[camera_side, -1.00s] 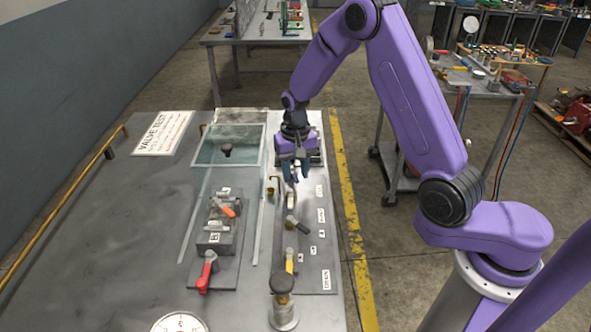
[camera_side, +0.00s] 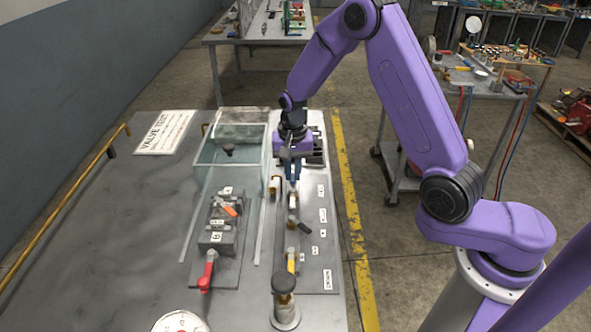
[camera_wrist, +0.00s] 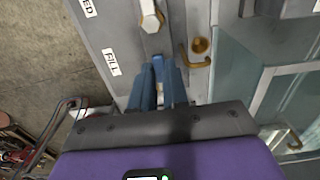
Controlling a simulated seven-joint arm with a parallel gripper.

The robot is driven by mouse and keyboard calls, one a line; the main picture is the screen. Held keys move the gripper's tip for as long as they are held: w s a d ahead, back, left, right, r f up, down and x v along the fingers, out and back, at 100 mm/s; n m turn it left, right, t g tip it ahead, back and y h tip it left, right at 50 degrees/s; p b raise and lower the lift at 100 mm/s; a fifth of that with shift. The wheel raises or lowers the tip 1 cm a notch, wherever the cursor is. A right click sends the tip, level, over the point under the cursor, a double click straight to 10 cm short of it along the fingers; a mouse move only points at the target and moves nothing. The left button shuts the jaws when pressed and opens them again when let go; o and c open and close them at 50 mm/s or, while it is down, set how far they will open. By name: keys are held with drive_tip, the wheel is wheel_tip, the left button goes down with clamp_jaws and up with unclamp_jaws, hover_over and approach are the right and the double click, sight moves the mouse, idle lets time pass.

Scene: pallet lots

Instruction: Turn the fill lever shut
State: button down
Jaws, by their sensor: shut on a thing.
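The fill lever (camera_side: 293,200) has a pale grip and sits on the plate at the right of the bench, in line with the FILL label (camera_side: 321,190). My gripper (camera_side: 293,180) points down at the far end of the lever row, with its blue fingers shut on the lever. In the wrist view, my gripper (camera_wrist: 157,66) is beside the FILL label (camera_wrist: 112,62). A pale hexagonal piece (camera_wrist: 151,22) shows just beyond the fingertips. The fingers hide most of the gripped part, so the lever's exact angle is hard to tell.
A dark-handled lever (camera_side: 303,227) and a yellow lever (camera_side: 291,262) stand nearer in the same row. A brass hooked spout (camera_wrist: 200,47) is close beside the fingers. A glass tank (camera_side: 230,150) and a red-handled valve (camera_side: 207,271) are to the left.

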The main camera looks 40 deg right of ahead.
idle(0.3)
drive_tip(key=c, duration=1.1)
unclamp_jaws()
